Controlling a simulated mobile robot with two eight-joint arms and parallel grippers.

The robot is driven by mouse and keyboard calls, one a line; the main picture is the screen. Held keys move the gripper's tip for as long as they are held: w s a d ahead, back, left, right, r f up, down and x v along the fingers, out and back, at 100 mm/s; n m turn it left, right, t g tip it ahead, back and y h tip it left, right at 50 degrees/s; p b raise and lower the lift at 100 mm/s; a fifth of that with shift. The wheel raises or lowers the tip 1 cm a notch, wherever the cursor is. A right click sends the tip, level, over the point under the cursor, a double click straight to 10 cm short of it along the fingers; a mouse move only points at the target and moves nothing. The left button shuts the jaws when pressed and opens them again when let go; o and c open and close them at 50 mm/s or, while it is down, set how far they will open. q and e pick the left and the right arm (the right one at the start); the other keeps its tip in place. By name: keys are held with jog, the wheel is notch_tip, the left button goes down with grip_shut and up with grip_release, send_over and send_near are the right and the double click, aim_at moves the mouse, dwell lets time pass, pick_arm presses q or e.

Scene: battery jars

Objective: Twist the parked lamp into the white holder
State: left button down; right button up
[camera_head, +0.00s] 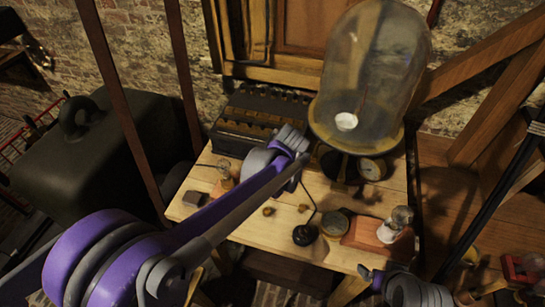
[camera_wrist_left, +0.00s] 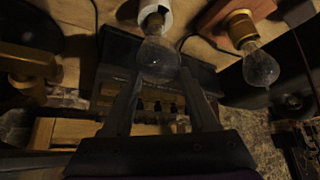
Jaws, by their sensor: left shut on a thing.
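My left gripper (camera_wrist_left: 160,78) is shut on a clear glass lamp (camera_wrist_left: 158,55) in the left wrist view, one finger on each side of the bulb. The lamp's far end meets a white holder (camera_wrist_left: 155,14); I cannot tell how deep it sits. In the head view my left arm hides the fingertips and this lamp. A second lamp (camera_wrist_left: 260,66) stands in a brass socket on a wooden block; it is at the table's left in the head view (camera_head: 225,172). Another lamp (camera_head: 402,217) stands in a white fitting at the right. My right gripper (camera_head: 369,273) is by the front edge, its jaws unclear.
A glass bell jar (camera_head: 372,75) on a dark stand with a gauge (camera_head: 372,169) stands at the back right. A dark battery box (camera_head: 255,118) is at the back left. A black knob (camera_head: 305,235), a round dial (camera_head: 335,222) and small brass pieces lie on the wooden table (camera_head: 255,232).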

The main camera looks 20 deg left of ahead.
pick_arm(q)
jog(key=shift+f+b, duration=0.35)
jog(key=shift+f, duration=0.35)
dwell(0.6)
jog(key=m+h, duration=0.2)
jog(key=m, duration=0.1)
jog(key=shift+m+t, duration=0.4)
jog(key=shift+m+h+b, duration=0.4)
jog(key=shift+m+h, duration=0.3)
jog(key=shift+m, duration=0.6)
jog(key=shift+m+h, duration=0.3)
jog(key=shift+m, duration=0.2)
jog(key=m+h, duration=0.1)
jog(key=m, duration=0.1)
jog(key=m+h, duration=0.2)
jog(key=m, duration=0.1)
jog(key=shift+d+g, duration=0.1)
jog(key=shift+g, duration=0.3)
jog(key=shift+m, duration=0.3)
